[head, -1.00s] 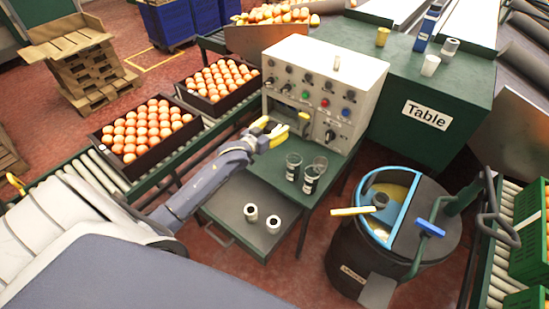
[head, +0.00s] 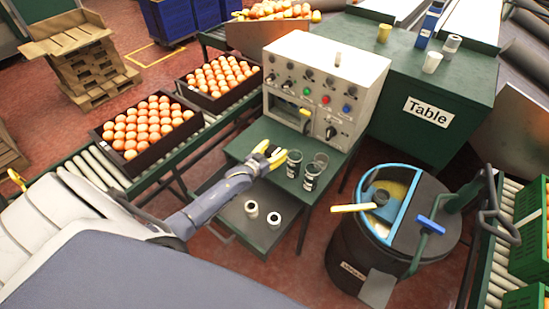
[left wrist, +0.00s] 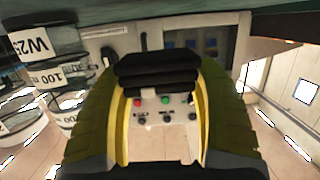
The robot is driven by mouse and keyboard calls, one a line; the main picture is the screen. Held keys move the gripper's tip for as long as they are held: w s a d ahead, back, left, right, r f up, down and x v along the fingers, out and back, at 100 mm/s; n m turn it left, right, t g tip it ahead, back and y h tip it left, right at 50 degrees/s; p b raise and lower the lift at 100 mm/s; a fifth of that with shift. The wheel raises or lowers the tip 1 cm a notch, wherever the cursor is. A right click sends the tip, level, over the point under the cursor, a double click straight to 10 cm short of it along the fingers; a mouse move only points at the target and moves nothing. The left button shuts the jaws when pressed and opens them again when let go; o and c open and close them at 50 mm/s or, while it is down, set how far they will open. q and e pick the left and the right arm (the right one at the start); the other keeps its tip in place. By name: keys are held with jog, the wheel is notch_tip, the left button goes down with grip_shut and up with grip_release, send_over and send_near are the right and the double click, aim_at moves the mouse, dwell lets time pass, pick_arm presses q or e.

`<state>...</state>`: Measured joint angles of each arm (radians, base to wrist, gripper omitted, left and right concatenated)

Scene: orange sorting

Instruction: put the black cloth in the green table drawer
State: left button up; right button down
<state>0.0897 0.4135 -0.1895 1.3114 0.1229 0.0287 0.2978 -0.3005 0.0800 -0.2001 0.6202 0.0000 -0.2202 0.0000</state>
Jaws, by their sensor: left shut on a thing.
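My left gripper (head: 268,155) has yellow fingers and hangs above the small green table, beside the glass beakers. In the left wrist view its fingers (left wrist: 160,100) are shut on the folded black cloth (left wrist: 157,72), a dark layered stack between the fingertips. In the head view the cloth is mostly hidden at the fingertips. The green table drawer (head: 240,236) is pulled out below the tabletop, toward the lower left of the table. Two white hollow cylinders (head: 251,209) stand in it, with bare floor around them. My right gripper is not in view.
Glass beakers (head: 293,163) stand on the green tabletop close to the gripper. A white control box (head: 340,80) stands behind them. A black waste bin (head: 345,250) is to the right.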

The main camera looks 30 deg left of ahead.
pick_arm(q)
jog(key=shift+f, duration=2.2)
jog(key=shift+f, duration=0.15)
jog(key=o, duration=0.9)
jog(key=v, duration=1.1)
jog(key=shift+s+r, duration=0.1)
jog(key=shift+r, duration=0.1)
jog(key=o, duration=0.4)
jog(key=shift+s+r, duration=0.1)
jog(key=shift+s, duration=0.25)
jog(key=shift+c, duration=0.2)
